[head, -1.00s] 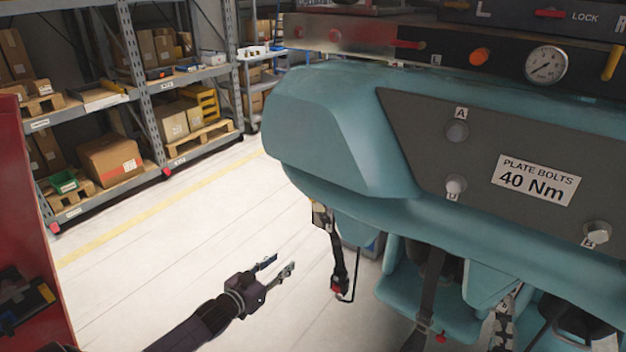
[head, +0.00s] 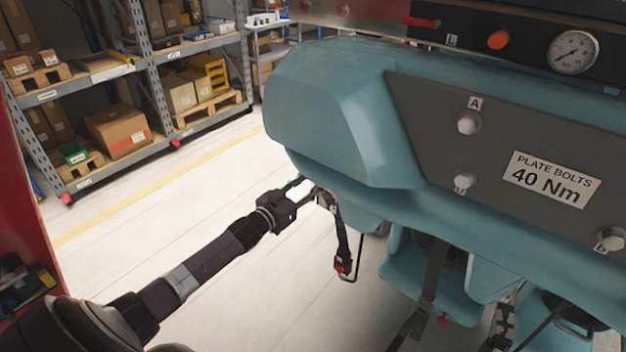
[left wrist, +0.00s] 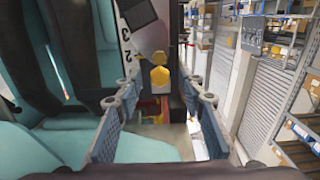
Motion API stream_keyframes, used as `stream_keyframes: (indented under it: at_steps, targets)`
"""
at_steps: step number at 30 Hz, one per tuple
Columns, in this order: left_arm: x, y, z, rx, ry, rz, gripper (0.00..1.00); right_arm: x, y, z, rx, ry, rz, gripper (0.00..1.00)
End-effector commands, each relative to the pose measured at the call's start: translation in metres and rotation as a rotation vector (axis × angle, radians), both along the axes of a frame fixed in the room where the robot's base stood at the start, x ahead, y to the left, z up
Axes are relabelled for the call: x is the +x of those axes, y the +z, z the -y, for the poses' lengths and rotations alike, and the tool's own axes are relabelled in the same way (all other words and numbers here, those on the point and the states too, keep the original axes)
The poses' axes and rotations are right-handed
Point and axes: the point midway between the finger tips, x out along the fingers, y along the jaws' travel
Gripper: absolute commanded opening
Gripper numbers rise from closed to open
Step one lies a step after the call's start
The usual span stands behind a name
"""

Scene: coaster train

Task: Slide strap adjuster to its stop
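My left gripper (head: 308,187) is at the upper end of a hanging dark strap (head: 343,240), under the left end of the teal train body. In the left wrist view the left gripper (left wrist: 160,94) is open, its blue-padded fingers apart. A yellow hexagonal piece (left wrist: 160,76), perhaps part of the strap adjuster, shows just beyond and between the fingertips. Above it is a pale scale plate (left wrist: 126,30) with the numbers 3 and 2. I cannot tell whether the fingers touch anything. My right gripper is not in view.
A red buckle (head: 340,265) hangs low on the strap beside a thin dark loop. The teal body (head: 330,120) overhangs the gripper. Teal seats (left wrist: 75,60) are close on the left in the wrist view. Shelving (head: 150,80) stands behind; the floor between is clear.

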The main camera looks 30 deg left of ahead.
Motion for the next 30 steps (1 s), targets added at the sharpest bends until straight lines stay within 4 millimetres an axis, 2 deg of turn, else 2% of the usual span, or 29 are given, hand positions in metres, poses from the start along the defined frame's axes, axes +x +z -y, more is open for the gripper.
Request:
stream_keyframes:
  at_steps: [4, 12, 22, 30]
  targets:
    - [0.0064, 0.0004, 0.0007, 0.000, 0.000, 0.000, 0.36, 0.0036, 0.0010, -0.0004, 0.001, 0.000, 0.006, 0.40]
    - [0.0070, -0.0003, 0.0009, 0.000, -0.001, -0.001, 0.36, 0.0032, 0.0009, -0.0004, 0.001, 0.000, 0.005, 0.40]
    - [0.0068, -0.0004, 0.0009, 0.000, -0.001, -0.001, 0.01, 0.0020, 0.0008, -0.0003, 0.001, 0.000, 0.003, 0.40]
    - [0.0067, -0.0006, 0.0010, 0.000, -0.001, -0.001, 0.00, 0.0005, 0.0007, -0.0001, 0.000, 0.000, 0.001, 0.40]
